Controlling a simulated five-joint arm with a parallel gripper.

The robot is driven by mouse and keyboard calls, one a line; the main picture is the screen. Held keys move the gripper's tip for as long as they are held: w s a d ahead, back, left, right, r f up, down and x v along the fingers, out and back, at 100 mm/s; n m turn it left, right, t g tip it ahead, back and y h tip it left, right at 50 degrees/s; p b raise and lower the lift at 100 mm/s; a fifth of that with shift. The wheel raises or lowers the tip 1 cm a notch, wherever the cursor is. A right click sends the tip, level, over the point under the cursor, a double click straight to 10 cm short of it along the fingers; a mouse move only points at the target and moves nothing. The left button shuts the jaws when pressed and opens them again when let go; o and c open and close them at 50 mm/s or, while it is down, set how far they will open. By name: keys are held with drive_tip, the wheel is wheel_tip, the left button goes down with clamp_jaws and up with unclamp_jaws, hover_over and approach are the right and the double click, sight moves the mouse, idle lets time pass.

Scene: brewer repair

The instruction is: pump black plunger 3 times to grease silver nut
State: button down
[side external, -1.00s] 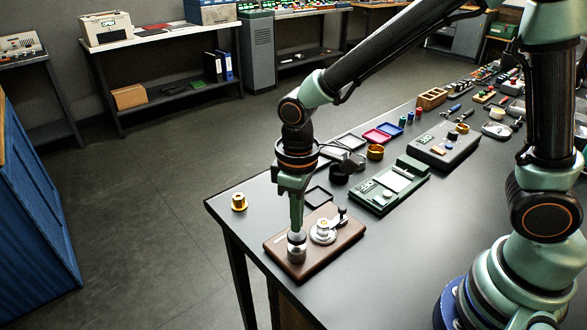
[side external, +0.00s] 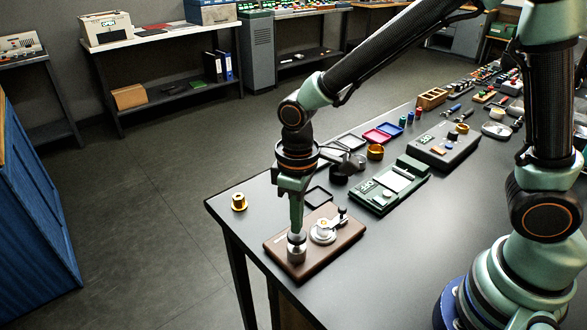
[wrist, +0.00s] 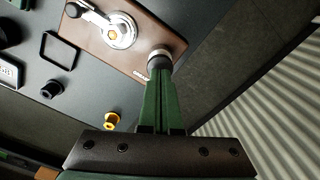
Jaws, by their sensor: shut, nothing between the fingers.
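A silver cylinder (side external: 297,253) stands upright at the near left end of a brown wooden base (side external: 346,237). My gripper (side external: 297,231) points straight down over it with its fingers shut and empty. The tips are at the cylinder's top, where the black plunger is mostly hidden; I cannot tell how far it is pressed. In the wrist view the shut fingertips (wrist: 160,75) meet a dark cap above the silver collar (wrist: 160,54).
A brass flanged part (side external: 239,202) stands near the table's left corner. A black square frame (side external: 318,196), a green device (side external: 390,186) and a gold ring (side external: 375,152) lie behind the base. The table edge is close in front of the base. Bare table lies to its right.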

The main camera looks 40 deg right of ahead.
drive_tip(key=shift+f, duration=1.3)
idle(0.4)
drive_tip(key=shift+r, duration=2.75)
drive_tip(key=shift+r, duration=0.1)
drive_tip(key=shift+r, duration=2.9)
drive_tip(key=s+d+r+m+t, duration=0.2)
drive_tip(key=d+r+m, duration=0.1)
drive_tip(key=d, duration=0.4)
drive_tip(key=s+d+r+m+t, duration=0.3)
drive_tip(key=d, duration=0.4)
drive_tip(key=shift+d+t, duration=0.25)
drive_tip(key=shift+t, duration=0.05)
